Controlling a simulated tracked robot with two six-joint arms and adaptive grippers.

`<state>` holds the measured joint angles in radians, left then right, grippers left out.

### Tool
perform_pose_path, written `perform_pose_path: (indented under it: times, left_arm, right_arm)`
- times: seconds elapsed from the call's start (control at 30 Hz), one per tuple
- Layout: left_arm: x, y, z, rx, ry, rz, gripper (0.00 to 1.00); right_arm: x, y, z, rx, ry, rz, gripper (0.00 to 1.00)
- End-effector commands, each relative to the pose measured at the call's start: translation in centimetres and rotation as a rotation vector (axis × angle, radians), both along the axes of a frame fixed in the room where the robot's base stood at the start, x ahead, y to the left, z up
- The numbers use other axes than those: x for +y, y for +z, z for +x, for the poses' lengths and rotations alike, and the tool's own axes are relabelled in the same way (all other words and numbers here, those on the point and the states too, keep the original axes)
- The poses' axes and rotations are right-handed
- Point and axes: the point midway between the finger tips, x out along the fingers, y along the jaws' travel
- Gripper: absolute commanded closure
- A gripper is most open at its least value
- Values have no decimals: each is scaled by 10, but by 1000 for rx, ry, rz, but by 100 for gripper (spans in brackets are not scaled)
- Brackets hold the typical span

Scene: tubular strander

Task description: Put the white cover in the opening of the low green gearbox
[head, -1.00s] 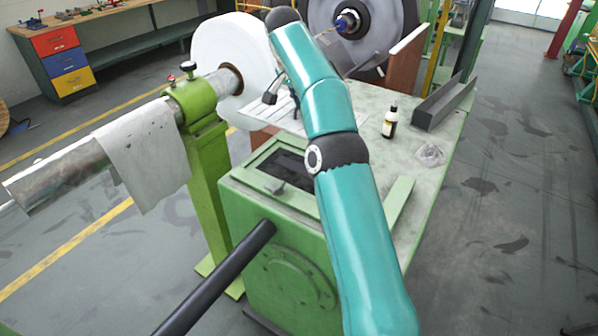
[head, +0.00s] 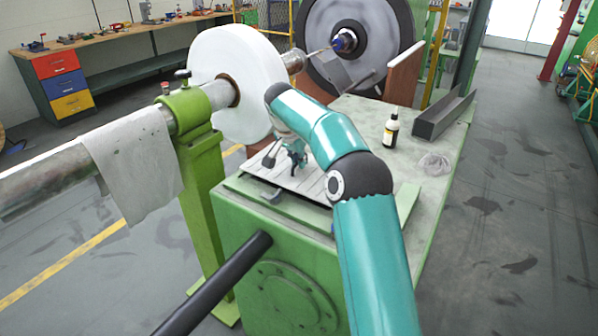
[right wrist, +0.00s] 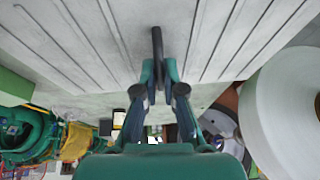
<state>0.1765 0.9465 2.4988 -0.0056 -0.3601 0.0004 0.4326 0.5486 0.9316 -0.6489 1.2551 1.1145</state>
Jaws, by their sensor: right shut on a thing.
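The white cover (head: 306,183) is a ribbed pale plate above the opening of the low green gearbox (head: 247,225). My right gripper (head: 297,160) is shut on the cover's dark upright handle, which shows in the right wrist view (right wrist: 157,45). The ribbed cover (right wrist: 230,35) also fills the top of that view. My right forearm hides the cover's right part. My left gripper is not in view.
A small grey piece (head: 272,196) lies on the gearbox top near the front edge. A dark bottle (head: 391,130), a clear crumpled item (head: 434,163) and a grey channel (head: 443,113) stand on the table at right. A white roll (head: 232,80) stands behind left.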

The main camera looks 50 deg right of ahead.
Motion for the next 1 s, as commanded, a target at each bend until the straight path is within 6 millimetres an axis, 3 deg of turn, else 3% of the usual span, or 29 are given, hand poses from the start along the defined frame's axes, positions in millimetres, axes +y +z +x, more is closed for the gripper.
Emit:
perform_pose_path:
  times: [0.23,0.6,0.63,0.77,1.0]
  left_arm:
    - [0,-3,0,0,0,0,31]
    - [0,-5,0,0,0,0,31]
    - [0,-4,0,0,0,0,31]
    - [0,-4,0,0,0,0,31]
    - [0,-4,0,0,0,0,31]
  right_arm:
    - [-1,-28,0,0,0,-2,100]
    - [-1,-32,0,-2,0,-2,100]
    - [0,-33,-1,2,-1,1,87]
    - [0,-33,-1,2,-1,1,67]
    - [0,-33,-1,2,-1,1,67]
